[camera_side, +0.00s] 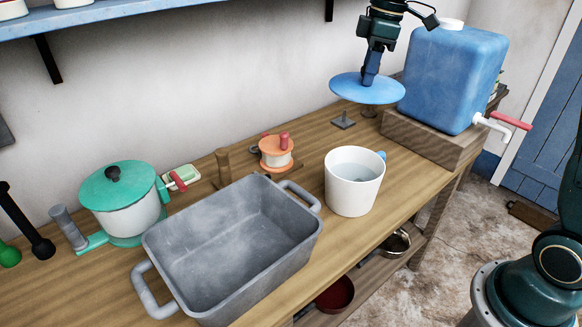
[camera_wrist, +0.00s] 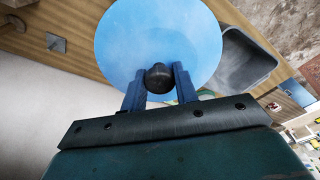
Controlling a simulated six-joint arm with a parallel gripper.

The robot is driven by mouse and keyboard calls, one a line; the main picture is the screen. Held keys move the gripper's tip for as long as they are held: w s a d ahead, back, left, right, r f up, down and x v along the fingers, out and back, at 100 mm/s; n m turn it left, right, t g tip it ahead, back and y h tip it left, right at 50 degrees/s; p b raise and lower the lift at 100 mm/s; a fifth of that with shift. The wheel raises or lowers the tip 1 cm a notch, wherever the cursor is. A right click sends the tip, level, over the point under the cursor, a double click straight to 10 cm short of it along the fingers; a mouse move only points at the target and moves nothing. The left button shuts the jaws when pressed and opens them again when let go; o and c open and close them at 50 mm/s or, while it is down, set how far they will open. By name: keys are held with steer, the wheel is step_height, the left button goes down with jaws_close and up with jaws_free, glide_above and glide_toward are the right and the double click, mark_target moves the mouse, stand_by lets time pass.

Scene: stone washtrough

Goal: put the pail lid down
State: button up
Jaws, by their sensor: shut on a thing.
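The pail lid (camera_side: 368,89) is a flat blue disc, held in the air above the back of the bench, left of the blue water tank. In the wrist view the lid (camera_wrist: 150,40) fills the top middle, with its dark round knob (camera_wrist: 159,78) between the fingers. My gripper (camera_side: 370,77) points down and is shut on that knob; it also shows in the wrist view (camera_wrist: 159,84). The white pail (camera_side: 354,191) stands upright and uncovered on the bench, with water in it and a blue piece at its right rim.
A grey stone trough (camera_side: 232,245) fills the front of the bench, left of the pail. A blue tank (camera_side: 452,80) with a tap stands on a wooden block at right. A small metal stand (camera_side: 343,121) is below the lid. A green-lidded pot (camera_side: 121,196) is at left.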

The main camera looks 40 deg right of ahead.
steer(key=w+d+f+m, duration=0.4)
steer(key=w+d+f, duration=0.2)
steer(key=w, duration=0.3)
steer(key=w+d+f+m+h, duration=0.1)
steer(key=w+d+f+m, duration=0.3)
steer(key=w+d+f, duration=0.2)
steer(key=w+d, duration=0.2)
steer(key=w, duration=0.2)
steer(key=shift+d+m, duration=0.3)
steer(key=shift+d, duration=0.1)
steer(key=shift+f, duration=0.15)
step_height(320, 180, down, 20)
steer(key=shift+r, duration=0.15)
stand_by(0.5)
steer(key=o, duration=1)
steer(key=shift+c, duration=0.2)
